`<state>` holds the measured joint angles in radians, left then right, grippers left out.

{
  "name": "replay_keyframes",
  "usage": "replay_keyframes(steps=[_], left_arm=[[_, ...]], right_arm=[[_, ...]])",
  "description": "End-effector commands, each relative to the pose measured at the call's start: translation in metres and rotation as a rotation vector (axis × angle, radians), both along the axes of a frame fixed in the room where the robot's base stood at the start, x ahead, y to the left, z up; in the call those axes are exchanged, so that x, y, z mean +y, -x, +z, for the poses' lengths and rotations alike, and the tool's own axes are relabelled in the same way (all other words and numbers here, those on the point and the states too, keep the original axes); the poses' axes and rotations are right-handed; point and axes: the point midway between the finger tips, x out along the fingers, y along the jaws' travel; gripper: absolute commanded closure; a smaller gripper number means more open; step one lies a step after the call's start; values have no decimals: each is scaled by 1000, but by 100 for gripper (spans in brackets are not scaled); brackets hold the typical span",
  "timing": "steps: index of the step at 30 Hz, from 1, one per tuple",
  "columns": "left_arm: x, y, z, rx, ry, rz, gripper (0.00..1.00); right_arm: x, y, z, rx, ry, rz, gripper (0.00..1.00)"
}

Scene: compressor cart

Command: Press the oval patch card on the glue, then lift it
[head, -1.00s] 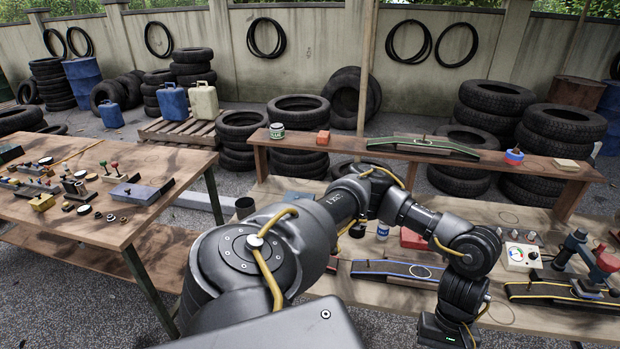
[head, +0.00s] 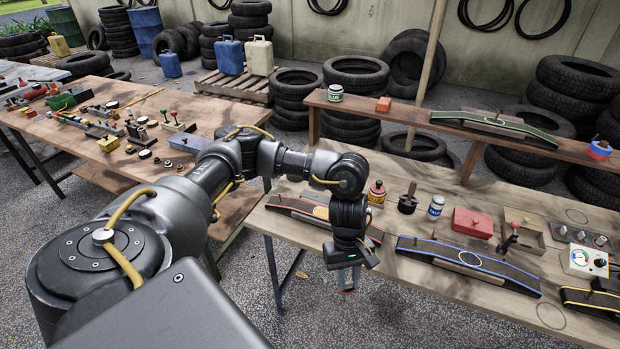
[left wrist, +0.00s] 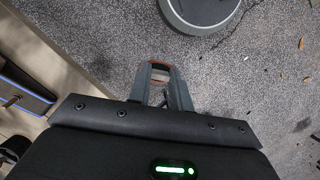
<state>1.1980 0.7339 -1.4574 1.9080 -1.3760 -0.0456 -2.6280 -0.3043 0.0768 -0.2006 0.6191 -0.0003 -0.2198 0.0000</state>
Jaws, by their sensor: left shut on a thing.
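My left gripper (head: 346,280) hangs pointing down, in front of the workbench's front edge and over the gravel. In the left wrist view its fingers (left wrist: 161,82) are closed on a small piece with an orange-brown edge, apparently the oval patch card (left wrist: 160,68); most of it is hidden. A blue-edged black strip (head: 425,246) lies on the bench to the right of the gripper, with a pale oval outline (head: 470,258) on its top. Whether glue is inside the outline I cannot tell. My right gripper is not in view.
A red-edged strip (head: 287,203) lies on the bench behind my left forearm. A red-capped bottle (head: 377,193), a blue-and-white jar (head: 436,207) and a red box (head: 472,223) stand behind the strips. A gauge box (head: 585,261) is at the right.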

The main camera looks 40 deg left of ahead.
Motion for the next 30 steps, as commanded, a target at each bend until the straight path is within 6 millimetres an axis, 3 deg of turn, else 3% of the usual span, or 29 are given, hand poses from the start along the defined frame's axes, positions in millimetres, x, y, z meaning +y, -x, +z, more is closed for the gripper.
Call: replay_keyframes(steps=[5, 8, 12, 15, 24, 30], left_arm=[[17, -45, 5, 2, 1, 362, 100], [37, -81, 11, 1, 2, 691, 100], [79, -126, 19, 1, 1, 1184, 100], [112, -148, 23, 1, -1, 1505, 100], [200, -173, 28, 1, -1, 2242, 100], [231, -174, 27, 0, -1, 2488, 100]], right_arm=[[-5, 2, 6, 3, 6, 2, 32], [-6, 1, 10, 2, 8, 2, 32], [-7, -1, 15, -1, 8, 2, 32], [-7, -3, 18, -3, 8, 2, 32], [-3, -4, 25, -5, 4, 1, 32], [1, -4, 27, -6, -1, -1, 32]])
